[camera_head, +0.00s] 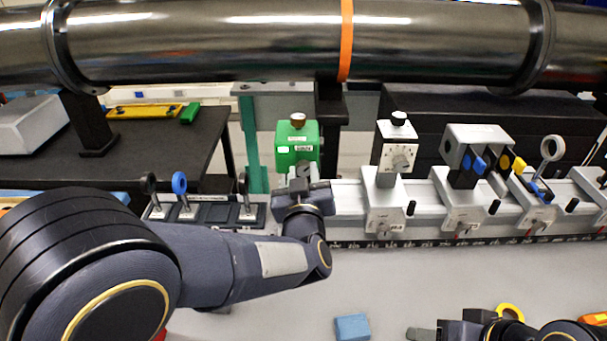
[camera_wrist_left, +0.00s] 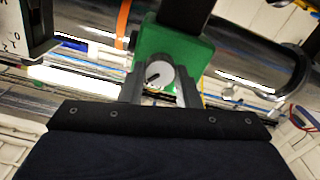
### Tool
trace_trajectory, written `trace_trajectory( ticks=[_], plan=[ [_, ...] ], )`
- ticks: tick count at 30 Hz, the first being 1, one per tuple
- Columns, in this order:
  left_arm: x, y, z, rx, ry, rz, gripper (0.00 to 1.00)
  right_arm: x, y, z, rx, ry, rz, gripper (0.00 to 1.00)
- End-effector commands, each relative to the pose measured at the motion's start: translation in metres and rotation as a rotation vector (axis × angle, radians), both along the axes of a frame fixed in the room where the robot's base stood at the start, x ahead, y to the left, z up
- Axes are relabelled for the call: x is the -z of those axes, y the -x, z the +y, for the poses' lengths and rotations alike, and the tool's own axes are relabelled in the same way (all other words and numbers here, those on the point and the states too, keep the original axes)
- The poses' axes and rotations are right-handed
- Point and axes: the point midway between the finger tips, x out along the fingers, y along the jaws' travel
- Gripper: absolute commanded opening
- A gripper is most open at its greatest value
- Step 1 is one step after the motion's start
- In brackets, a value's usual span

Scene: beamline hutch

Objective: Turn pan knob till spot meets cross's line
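The green box (camera_head: 297,140) stands on the rail in front of my left arm, with a brown knob (camera_head: 298,119) on top. A pale round knob with a dark pointer mark (camera_wrist_left: 160,73) is on its face in the left wrist view. My left gripper (camera_head: 304,180) is at this front knob, and its fingers also show in the left wrist view (camera_wrist_left: 159,90). They stand apart on either side of the knob, with a gap visible. My right gripper (camera_head: 428,333) is partly in view at the bottom right. I cannot make out a light spot or a cross.
A white dial unit (camera_head: 397,147) and a grey unit with blue and yellow knobs (camera_head: 477,138) stand right of the green box. A dark pipe (camera_head: 220,40) crosses above. A blue block (camera_head: 352,327) lies on the bench front. A holder with small round optics (camera_head: 215,213) is left.

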Motion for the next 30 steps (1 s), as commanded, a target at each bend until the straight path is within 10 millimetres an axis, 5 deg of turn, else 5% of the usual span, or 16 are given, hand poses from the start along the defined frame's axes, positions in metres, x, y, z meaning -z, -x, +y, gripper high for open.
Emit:
trace_trajectory(
  ticks=[4, 13, 21, 22, 26, 30],
  plan=[
    [0.0, 0.0, 0.0, 0.0, 0.0, 0.0, 0.07, 0.0, 0.0, 0.0, 0.0, 0.0, 0.0, 0.51],
    [0.004, 0.0, 0.001, -0.001, 0.134, -0.002, 0.07, 0.023, 0.0, 0.0, 0.0, 0.0, 0.0, 0.51],
    [0.0, 0.0, 0.0, 0.001, 0.147, 0.0, 0.07, 0.02, 0.0, 0.0, 0.0, 0.0, 0.0, 0.51],
    [0.0, 0.0, 0.0, 0.001, 0.147, 0.0, 0.32, 0.02, 0.0, 0.0, 0.0, 0.0, 0.0, 0.51],
    [0.0, 0.0, 0.0, 0.0, 0.146, 0.0, 0.49, 0.02, 0.0, 0.0, 0.0, 0.0, 0.0, 0.51],
    [0.0, 0.0, 0.0, 0.0, 0.146, 0.0, 0.51, 0.02, 0.0, 0.0, 0.0, 0.0, 0.0, 0.51]
  ],
)
